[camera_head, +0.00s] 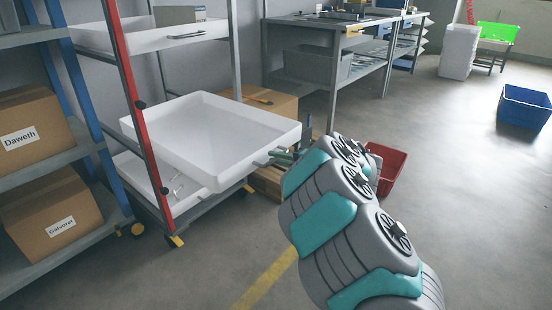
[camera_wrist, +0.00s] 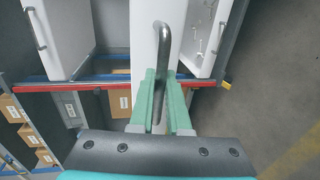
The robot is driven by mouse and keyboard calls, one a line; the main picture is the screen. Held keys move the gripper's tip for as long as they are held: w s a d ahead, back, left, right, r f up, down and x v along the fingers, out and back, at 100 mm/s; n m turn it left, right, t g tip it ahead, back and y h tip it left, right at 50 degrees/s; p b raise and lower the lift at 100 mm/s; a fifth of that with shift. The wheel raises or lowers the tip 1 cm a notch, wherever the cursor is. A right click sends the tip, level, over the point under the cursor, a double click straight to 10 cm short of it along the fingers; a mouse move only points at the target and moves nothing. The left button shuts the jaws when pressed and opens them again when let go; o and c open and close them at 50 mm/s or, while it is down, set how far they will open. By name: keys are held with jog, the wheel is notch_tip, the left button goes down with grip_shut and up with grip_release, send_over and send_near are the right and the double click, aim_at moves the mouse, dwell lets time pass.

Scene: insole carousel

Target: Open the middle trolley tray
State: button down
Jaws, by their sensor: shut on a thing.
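The trolley (camera_head: 126,92) has a red post and white trays. Its middle tray (camera_head: 248,133) is pulled well out toward my arm and looks empty. My gripper (camera_head: 277,158) is at the front of this tray, partly hidden by my wrist. In the wrist view, the green fingers of my gripper (camera_wrist: 163,98) are shut on the metal handle (camera_wrist: 161,45) of the middle tray (camera_wrist: 142,62). The top tray (camera_head: 138,41), with a grey box in it, and the bottom tray (camera_head: 135,174) sit back within the frame.
A shelf (camera_head: 60,160) with cardboard boxes stands at left. A red bin (camera_head: 391,171) is on the floor beyond my wrist, and a cardboard box (camera_head: 275,104) is behind the tray. A workbench (camera_head: 315,24) stands at the back. The floor at right is open, with a blue crate (camera_head: 524,107) farther off.

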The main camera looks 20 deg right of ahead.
jog(key=c, duration=0.9)
grip_release()
jog(key=shift+s, duration=0.1)
jog(key=v, duration=0.7)
jog(key=shift+s+d, duration=0.25)
